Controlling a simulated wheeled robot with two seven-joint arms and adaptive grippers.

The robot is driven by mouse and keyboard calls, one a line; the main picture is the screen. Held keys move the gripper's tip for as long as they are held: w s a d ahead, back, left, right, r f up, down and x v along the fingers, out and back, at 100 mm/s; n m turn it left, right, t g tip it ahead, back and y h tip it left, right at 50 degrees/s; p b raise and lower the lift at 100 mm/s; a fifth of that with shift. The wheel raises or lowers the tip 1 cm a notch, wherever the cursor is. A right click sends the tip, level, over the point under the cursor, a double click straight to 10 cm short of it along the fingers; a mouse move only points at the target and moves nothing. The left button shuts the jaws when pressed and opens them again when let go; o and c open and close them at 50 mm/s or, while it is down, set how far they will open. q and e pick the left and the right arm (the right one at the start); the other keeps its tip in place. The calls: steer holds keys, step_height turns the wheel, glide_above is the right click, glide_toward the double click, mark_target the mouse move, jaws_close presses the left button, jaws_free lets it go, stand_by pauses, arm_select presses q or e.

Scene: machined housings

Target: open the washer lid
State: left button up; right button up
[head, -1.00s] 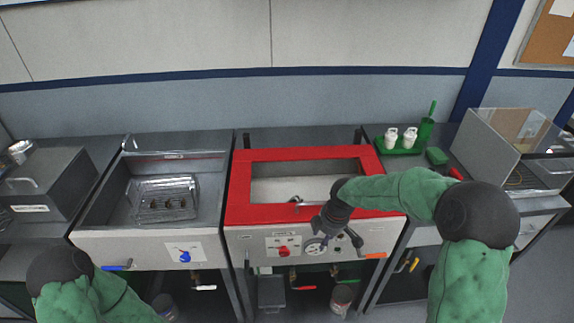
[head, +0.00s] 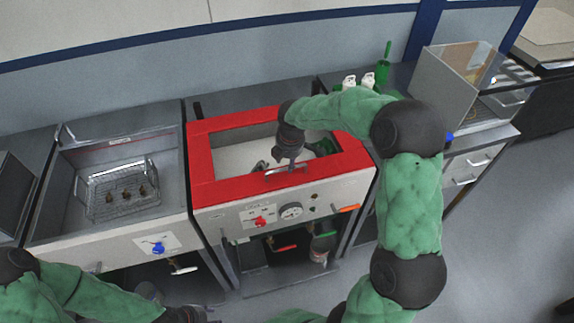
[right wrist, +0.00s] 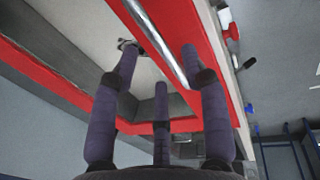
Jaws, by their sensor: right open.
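The washer lid (head: 350,160) is a red frame around a clear window, lying flat on the washer in the head view. Its silver bar handle (head: 270,173) is at the front edge. The handle also shows in the right wrist view (right wrist: 155,42), running between my spread fingers. My right gripper (head: 288,158) is open at the handle and hides part of it; its fingers show in the right wrist view (right wrist: 160,65). I cannot tell whether they touch the bar. My left gripper (head: 188,315) is partly cut off at the bottom edge, and its jaws are unclear.
The washer front has a red knob (head: 260,221) and a gauge (head: 291,211). A sink with a wire basket (head: 122,190) stands to the left. White bottles (head: 349,82) stand behind my right arm, and a clear-sided box (head: 445,85) is at the right.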

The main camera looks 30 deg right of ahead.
steer(key=shift+w+d+f, duration=0.1)
steer(key=shift+w+f, duration=0.05)
steer(key=shift+f, duration=0.5)
steer(key=shift+w+f, duration=0.1)
steer(key=shift+f, duration=0.55)
steer(key=shift+c, duration=0.3)
jaws_close()
steer(key=shift+r, duration=0.1)
